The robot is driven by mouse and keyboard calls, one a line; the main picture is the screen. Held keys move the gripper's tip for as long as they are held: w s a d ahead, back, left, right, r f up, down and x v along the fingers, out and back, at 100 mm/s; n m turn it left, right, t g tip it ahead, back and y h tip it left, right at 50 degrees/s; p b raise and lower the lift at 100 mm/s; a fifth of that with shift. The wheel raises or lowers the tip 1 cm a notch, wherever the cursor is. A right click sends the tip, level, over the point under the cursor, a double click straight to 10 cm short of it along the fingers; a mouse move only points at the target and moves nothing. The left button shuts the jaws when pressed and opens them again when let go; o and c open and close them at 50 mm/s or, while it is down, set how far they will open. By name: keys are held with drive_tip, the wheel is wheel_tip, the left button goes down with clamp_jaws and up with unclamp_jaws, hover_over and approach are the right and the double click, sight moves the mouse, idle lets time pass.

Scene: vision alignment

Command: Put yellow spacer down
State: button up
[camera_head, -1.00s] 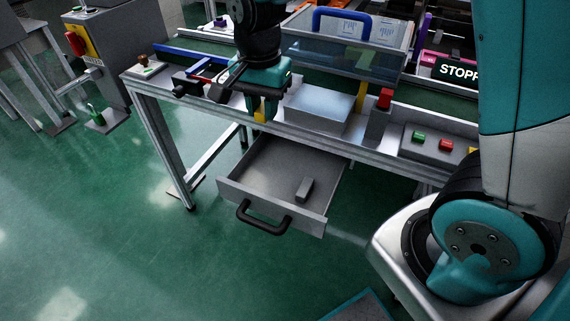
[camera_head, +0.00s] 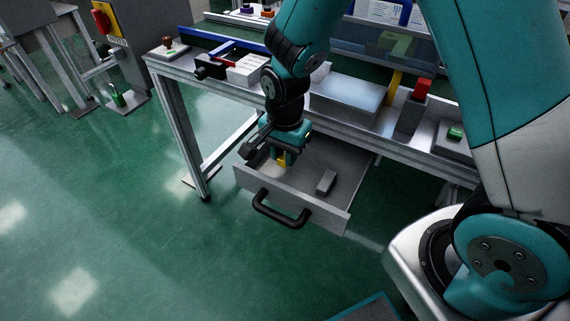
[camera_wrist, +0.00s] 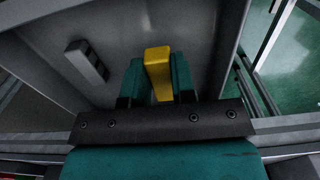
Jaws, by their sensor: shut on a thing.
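The yellow spacer (camera_wrist: 158,66) is held between the two teal fingers of my gripper (camera_wrist: 158,84) in the wrist view. In the head view the yellow spacer (camera_head: 284,159) shows at the tip of my gripper (camera_head: 281,154), over the left part of the open drawer (camera_head: 345,190). My gripper is shut on it. The drawer's floor lies below the spacer; I cannot tell whether they touch. The lower end of the spacer is partly hidden in the head view.
A grey block (camera_head: 326,182) lies in the drawer, right of my gripper; it also shows in the wrist view (camera_wrist: 87,61). The drawer's front has a black handle (camera_head: 281,209). The workbench edge (camera_head: 350,125) is close behind, with a grey box (camera_head: 347,98) on top.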

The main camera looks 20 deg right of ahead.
sight(284, 155)
drive_tip(key=shift+f, duration=1.7)
drive_tip(key=shift+b, duration=0.3)
drive_tip(key=o, duration=0.9)
drive_tip(key=shift+f, duration=0.15)
wheel_tip(284, 155, up, 12)
drive_tip(key=shift+f+p, duration=0.1)
drive_tip(key=shift+p, duration=1.15)
drive_tip(key=s+a+r+n+y, duration=0.2)
drive_tip(key=s+r+n, duration=0.5)
drive_tip(key=s+n, duration=0.2)
drive_tip(key=s+a+r+n+y, duration=0.2)
drive_tip(key=s+r+n, duration=0.5)
drive_tip(key=s+n, duration=0.2)
drive_tip(key=shift+s, duration=0.25)
drive_tip(key=shift+a, duration=0.1)
